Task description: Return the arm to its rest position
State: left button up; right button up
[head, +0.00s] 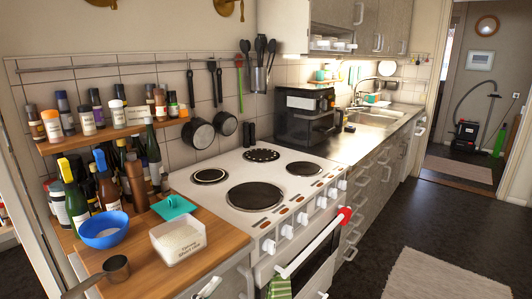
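Neither of my arms nor grippers shows in the head view. The white cooker (262,196) stands in the middle with several dark hotplates and a row of white knobs on its front. A white oven handle (306,250) runs along its front, with a red object (345,215) at its upper right end. A green cloth (280,287) hangs low at the front.
A wooden counter (222,250) at the left holds a blue bowl (104,230), a white tub (178,240), a small pan (112,270) and bottles. A black oven (308,115) stands behind the cooker. The dark floor (400,215) at right is open, with a rug (440,277).

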pick_arm(q)
jog(key=s+a+f+n+g+y, duration=0.2)
jog(key=s+a+f+n+y, duration=0.1)
jog(key=f, duration=0.7)
jog(key=s+a+f+n+g+y, duration=0.2)
jog(key=s+a+f+n, duration=0.2)
jog(key=s+f+n, duration=0.2)
jog(key=s+a+f+n+g+y, duration=0.2)
jog(key=s+f, duration=0.5)
jog(key=f, duration=0.6)
jog(key=a+n+y, duration=0.1)
jog(key=a+n, duration=0.1)
jog(key=n, duration=0.1)
jog(key=shift+s+f+g+y, duration=0.2)
jog(key=shift+f+g+y, duration=0.1)
jog(key=shift+g, duration=0.1)
